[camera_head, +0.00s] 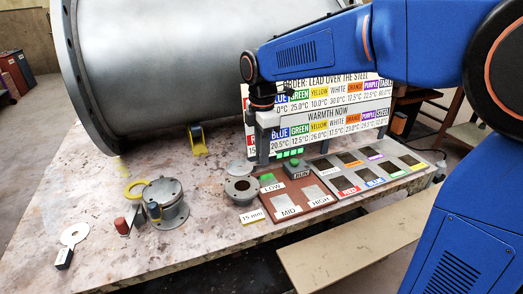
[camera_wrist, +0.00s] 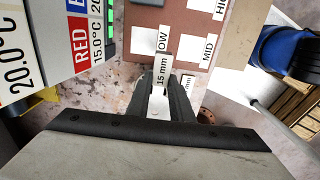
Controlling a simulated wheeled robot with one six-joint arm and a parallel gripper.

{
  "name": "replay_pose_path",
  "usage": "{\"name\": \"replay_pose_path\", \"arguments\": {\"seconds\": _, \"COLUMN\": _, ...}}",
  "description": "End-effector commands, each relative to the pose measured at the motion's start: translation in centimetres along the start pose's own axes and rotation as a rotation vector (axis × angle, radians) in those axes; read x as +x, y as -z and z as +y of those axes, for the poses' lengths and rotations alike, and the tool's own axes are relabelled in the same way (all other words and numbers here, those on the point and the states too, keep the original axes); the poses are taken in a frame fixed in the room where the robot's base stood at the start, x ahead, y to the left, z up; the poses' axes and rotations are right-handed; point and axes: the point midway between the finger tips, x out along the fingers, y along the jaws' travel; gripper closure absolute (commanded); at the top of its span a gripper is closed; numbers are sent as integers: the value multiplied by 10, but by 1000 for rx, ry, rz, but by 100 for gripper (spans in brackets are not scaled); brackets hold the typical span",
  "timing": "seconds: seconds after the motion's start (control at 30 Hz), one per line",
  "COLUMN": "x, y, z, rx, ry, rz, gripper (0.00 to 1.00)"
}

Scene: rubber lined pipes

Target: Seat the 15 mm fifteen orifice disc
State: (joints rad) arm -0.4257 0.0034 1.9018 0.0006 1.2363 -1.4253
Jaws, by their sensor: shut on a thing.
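My gripper (camera_head: 264,160) is above the table, behind the brown warmth pad. In the wrist view its dark fingers (camera_wrist: 160,95) are shut on the white tag marked 15 mm of the orifice disc (camera_wrist: 162,70). A pale grey disc shape (camera_head: 239,168) shows beside the fingers, just above and behind an open flanged pipe stub (camera_head: 243,191). It looks like the held disc, apart from the stub. The stub's dark bore is visible. A 15 mm label (camera_head: 251,216) lies on the table in front of the stub. In the wrist view my gripper hides most of the disc and stub.
The brown pad (camera_head: 292,196) has LOW, MID and HIGH squares. A coloured sample board (camera_head: 367,171) lies to its right. A large steel pipe and temperature board (camera_head: 320,105) rise behind.

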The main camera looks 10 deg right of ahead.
Motion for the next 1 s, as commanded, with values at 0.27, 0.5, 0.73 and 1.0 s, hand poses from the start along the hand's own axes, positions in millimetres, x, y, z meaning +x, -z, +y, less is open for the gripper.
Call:
{"name": "replay_pose_path", "arguments": {"seconds": 0.27, "x": 0, "y": -3, "z": 0, "rx": 1, "ry": 0, "rz": 3, "gripper": 100}}
{"name": "replay_pose_path", "arguments": {"seconds": 0.5, "x": 7, "y": -5, "z": 0, "rx": 0, "ry": 0, "rz": 6, "gripper": 100}}
{"name": "replay_pose_path", "arguments": {"seconds": 0.73, "x": 19, "y": -5, "z": 0, "rx": 0, "ry": 1, "rz": 6, "gripper": 100}}
{"name": "replay_pose_path", "arguments": {"seconds": 1.0, "x": 31, "y": -5, "z": 0, "rx": 0, "ry": 1, "rz": 6, "gripper": 100}}
